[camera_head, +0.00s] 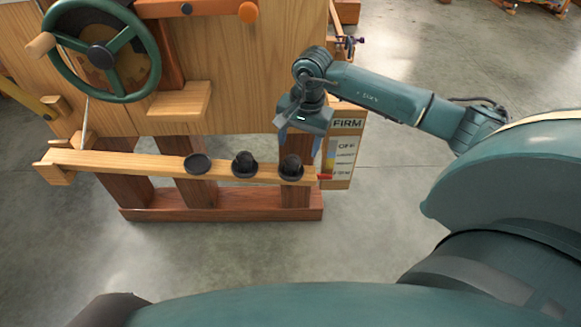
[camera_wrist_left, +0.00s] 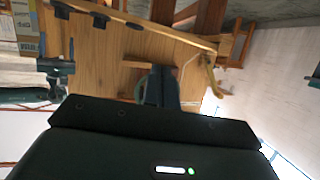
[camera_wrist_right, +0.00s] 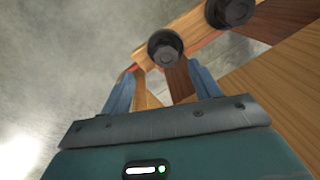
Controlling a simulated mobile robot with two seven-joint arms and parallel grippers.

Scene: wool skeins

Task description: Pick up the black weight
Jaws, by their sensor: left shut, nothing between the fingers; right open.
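A wooden beam (camera_head: 125,163) carries three black weights in a row. The left one (camera_head: 198,164) is a flat disc. The middle one (camera_head: 244,165) and the right one (camera_head: 291,168) have raised knobs. My right gripper (camera_head: 302,146) is open and empty, pointing down just behind and above the right weight. In the right wrist view, that weight (camera_wrist_right: 165,48) shows beyond and between the fingertips (camera_wrist_right: 161,70), and the middle weight (camera_wrist_right: 230,12) is at the top right. My left gripper (camera_wrist_left: 160,88) is shut and empty, shown only in its wrist view, away from the weights.
A wooden panel with a green handwheel (camera_head: 103,54) stands behind the beam. A small wooden shelf (camera_head: 180,100) juts from it. A FIRM/OFF scale card (camera_head: 346,152) is right of the beam, by a red tip (camera_head: 324,177). The floor in front is clear.

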